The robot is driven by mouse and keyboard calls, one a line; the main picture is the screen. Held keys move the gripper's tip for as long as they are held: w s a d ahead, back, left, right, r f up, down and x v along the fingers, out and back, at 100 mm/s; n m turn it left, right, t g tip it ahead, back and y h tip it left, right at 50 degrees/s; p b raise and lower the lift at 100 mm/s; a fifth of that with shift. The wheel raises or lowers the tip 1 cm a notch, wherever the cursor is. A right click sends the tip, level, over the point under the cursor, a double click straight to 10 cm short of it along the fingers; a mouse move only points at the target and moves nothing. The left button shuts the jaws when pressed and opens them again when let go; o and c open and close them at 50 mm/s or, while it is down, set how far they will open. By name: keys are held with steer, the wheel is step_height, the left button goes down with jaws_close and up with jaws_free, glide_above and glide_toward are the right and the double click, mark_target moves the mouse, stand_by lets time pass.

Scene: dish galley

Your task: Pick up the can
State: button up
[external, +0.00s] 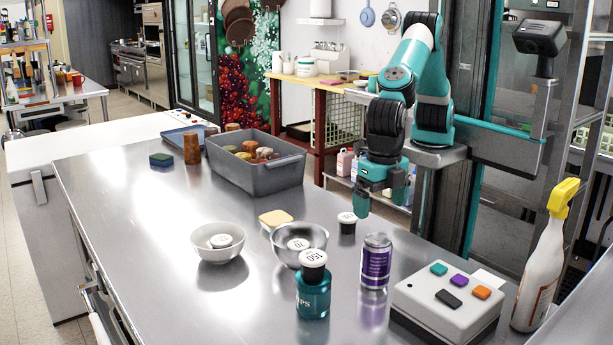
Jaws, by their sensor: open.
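A purple can (376,262) with a silver top stands upright on the steel counter (150,215), towards the front right in the external view. My gripper (384,208) points down above the counter, behind and higher than the can. It is open and empty, and apart from the can. Nothing hides the can in this view.
Close left of the can is a teal bottle (313,290) with a white-topped cap. A button box (447,303) and a spray bottle (540,262) stand to the right. Two bowls (219,248) (283,256), a yellow sponge (275,218) and a grey bin (256,178) lie further left.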

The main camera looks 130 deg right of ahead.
mark_target(378, 238)
step_height(378, 238, down, 6)
steer(key=shift+r+p, duration=0.25)
steer(key=shift+p, duration=0.25)
steer(key=shift+s+f+p, duration=0.1)
steer(key=shift+f+p, duration=1)
steer(key=shift+f, duration=1.7)
steer(key=c, duration=1.2)
